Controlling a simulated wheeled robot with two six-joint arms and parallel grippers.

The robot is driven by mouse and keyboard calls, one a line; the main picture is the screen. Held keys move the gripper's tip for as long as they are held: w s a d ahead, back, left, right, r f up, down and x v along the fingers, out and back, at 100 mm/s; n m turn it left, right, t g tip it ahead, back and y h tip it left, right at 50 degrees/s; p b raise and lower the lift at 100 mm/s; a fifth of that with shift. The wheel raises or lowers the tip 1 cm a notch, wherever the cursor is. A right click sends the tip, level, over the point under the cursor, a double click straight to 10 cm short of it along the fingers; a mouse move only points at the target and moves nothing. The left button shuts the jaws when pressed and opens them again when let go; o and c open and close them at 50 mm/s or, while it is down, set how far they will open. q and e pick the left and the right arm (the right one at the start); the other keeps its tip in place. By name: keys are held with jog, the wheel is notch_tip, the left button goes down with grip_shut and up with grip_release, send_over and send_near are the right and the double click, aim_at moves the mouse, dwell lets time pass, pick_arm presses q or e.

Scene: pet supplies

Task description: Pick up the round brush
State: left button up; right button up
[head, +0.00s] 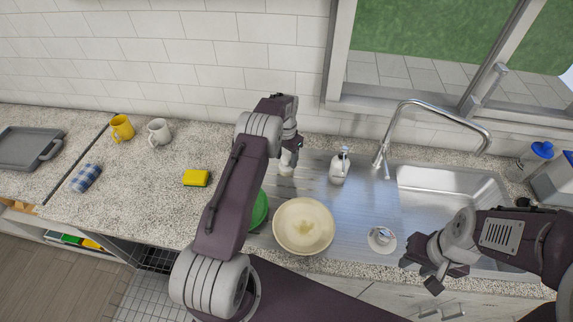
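My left gripper (291,141) points down over the left end of the steel drainer, behind the stacked bowl. A small whitish upright object (286,163) is directly below its fingers; it may be the round brush, but the arm partly hides it. I cannot tell whether the fingers are closed on it. My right gripper (426,275) is at the front edge of the counter at the lower right, its fingers apart and empty. A small round grey-and-white item (382,239) lies on the drainer between the grippers; I cannot tell whether it is a cup on a saucer or a brush.
A cream bowl (303,226) and a partly hidden green dish (259,211) sit beside my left arm. A soap bottle (340,167), the faucet (384,150) and the sink (450,190) are to the right. A yellow sponge (196,178), mugs (159,132) and a cloth (86,178) are left.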

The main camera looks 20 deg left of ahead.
pick_arm(q)
grip_shut()
notch_tip(320, 180, up, 10)
jog(key=shift+r+b, duration=0.1)
jog(key=shift+b, duration=1)
